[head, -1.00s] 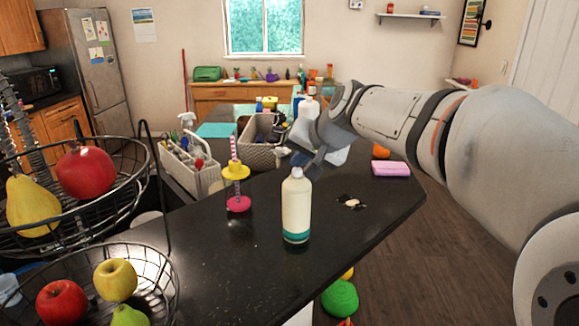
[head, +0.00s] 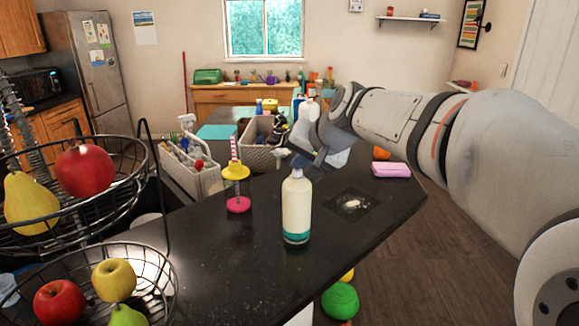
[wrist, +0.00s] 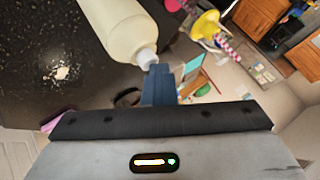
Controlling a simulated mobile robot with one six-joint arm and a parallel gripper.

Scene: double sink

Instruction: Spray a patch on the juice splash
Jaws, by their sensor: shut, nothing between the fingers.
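The juice splash (head: 352,204) is a small pale blot on the dark counter, right of a cream bottle with a teal base (head: 297,212). A faint greyish, speckled square surrounds the blot. The splash also shows in the wrist view (wrist: 62,73) at the left. My gripper (head: 303,165) is shut and empty, above the counter and behind the cream bottle's top in the head view. In the wrist view, my closed fingers (wrist: 160,84) are near the bottle's white cap (wrist: 147,57); whether they touch it I cannot tell. A white spray bottle (head: 187,123) stands in a caddy.
The caddy (head: 205,182) and a grey basket (head: 258,158) stand behind left. A pink sponge-like block (head: 391,170) lies near the right edge. A wire fruit basket (head: 150,262) fills the left front.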

